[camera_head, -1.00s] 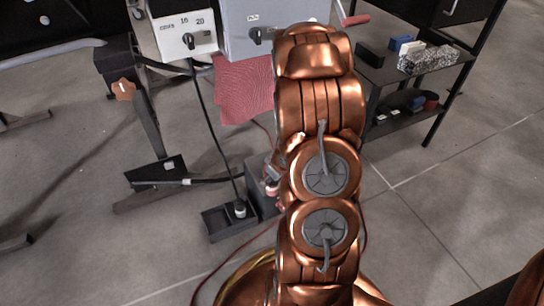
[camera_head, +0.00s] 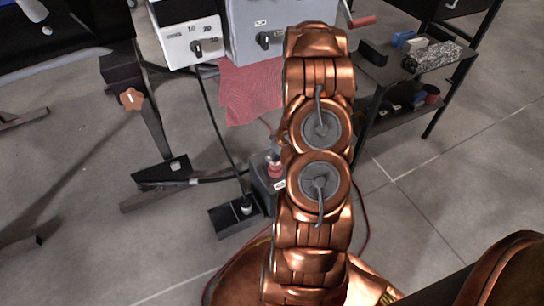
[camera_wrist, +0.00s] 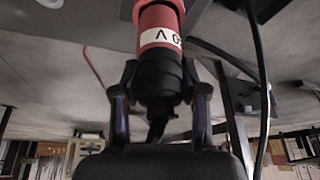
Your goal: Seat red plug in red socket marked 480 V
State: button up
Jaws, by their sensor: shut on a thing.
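My gripper (camera_wrist: 159,108) is shut on the black rear part of the red plug (camera_wrist: 158,78) in the wrist view. The plug's red front has a white band with upside-down lettering, of which a "V" and part of a "0" can be read. Its far end runs out of the picture at the top, so its contact with a socket cannot be seen. In the head view a small red piece (camera_head: 275,167) shows beside my arm, at a dark grey box (camera_head: 265,188) with a white label. I cannot tell whether that piece is plug or socket. My gripper is hidden there.
A black floor box (camera_head: 225,222) with a black plug and cable stands left of the grey box. A white dial box (camera_head: 188,45), a grey cabinet (camera_head: 285,20) and a red cloth (camera_head: 250,90) are behind. A black shelf (camera_head: 405,75) stands right. Open floor lies front left.

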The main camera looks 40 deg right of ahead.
aim_at(274, 159)
jog(key=shift+f+b, duration=1.75)
jog(key=shift+b, duration=0.45)
jog(key=shift+f, duration=0.1)
jog(key=o, duration=1.2)
jog(key=shift+o, duration=0.2)
